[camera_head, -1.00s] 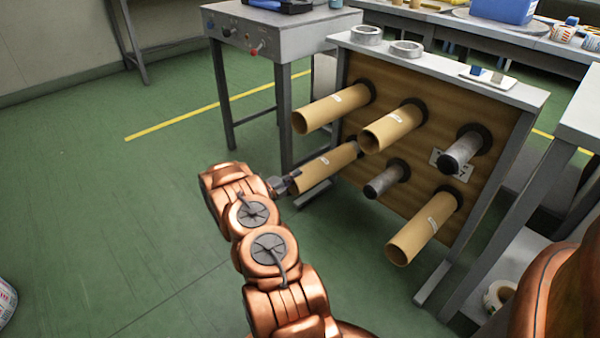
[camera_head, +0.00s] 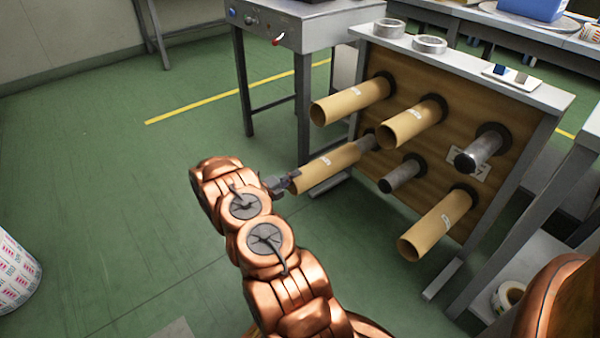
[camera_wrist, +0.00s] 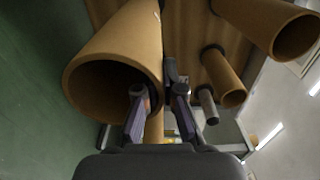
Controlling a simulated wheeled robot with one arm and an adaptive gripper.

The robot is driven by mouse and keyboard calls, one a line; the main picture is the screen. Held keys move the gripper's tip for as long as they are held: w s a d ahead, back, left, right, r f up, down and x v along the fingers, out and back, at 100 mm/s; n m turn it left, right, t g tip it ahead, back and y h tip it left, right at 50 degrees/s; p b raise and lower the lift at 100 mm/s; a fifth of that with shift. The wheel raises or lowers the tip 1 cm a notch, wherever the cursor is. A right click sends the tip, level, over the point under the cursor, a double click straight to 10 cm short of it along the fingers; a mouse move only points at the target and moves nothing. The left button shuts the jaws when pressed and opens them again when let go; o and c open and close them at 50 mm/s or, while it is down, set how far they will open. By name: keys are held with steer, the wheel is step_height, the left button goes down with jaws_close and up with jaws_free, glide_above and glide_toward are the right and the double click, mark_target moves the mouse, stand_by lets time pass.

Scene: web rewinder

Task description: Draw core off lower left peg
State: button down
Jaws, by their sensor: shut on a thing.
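The cardboard core (camera_head: 325,168) is at the lower left of the peg board. The dark grey lower left peg (camera_head: 367,141) shows between the core's far end and the board; whether its tip is still inside the core is hidden. My gripper (camera_head: 288,183) is shut on the core's near rim. In the wrist view the core (camera_wrist: 118,45) is large at the left, and my gripper (camera_wrist: 158,92) has one finger inside its open mouth and the other outside, pinching the wall.
Two cores sit above on upper pegs (camera_head: 350,101) (camera_head: 412,123), another at lower right (camera_head: 438,224). Bare pegs are at lower middle (camera_head: 401,175) and upper right (camera_head: 478,152). A grey table (camera_head: 295,25) stands behind left. Green floor is open at left.

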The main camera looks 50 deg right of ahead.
steer(key=p+v, duration=0.1)
steer(key=v, duration=1)
steer(key=shift+a, duration=0.15)
stand_by(0.3)
steer(key=shift+r, duration=0.1)
